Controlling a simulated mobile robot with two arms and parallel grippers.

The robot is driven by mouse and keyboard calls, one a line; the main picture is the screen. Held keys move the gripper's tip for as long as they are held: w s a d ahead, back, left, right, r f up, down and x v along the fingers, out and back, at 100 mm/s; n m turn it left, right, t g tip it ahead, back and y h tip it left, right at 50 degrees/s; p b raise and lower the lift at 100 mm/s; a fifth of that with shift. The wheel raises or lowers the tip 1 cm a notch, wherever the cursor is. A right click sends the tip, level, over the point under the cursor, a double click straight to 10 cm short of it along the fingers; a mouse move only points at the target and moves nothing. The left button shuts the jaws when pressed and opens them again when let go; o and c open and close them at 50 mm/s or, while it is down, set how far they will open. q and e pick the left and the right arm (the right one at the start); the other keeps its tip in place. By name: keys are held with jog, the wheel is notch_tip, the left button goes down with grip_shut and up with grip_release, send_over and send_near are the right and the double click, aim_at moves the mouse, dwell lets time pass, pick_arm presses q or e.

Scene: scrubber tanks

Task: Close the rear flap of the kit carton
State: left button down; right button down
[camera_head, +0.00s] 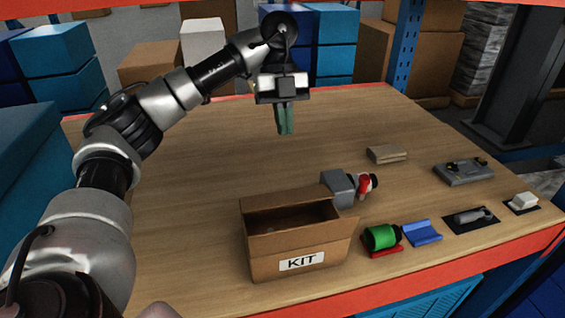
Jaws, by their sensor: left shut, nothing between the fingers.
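The brown kit carton (265,268) stands upright on the table at the front middle, with a white KIT label on its near side. Its top is open and the inside is dark. The panel at its rear edge (285,203) stands up; I cannot tell clearly where the wall ends and the flap begins. My left gripper (285,132) points down, shut and empty, above the table behind the carton and apart from it. My right gripper is not in view.
A grey and red valve-like part (340,187) stands close behind the carton's right side. A green spool (381,237), a blue holder (422,232) and a grey case (463,172) lie to the right. The wooden table (180,220) is clear left of the carton.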

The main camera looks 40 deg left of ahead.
aim_at(292, 203)
pick_arm(q)
jog(key=p+x, duration=0.2)
jog(key=x, duration=1.1)
jog(key=shift+f, duration=0.3)
jog(key=shift+f, duration=0.1)
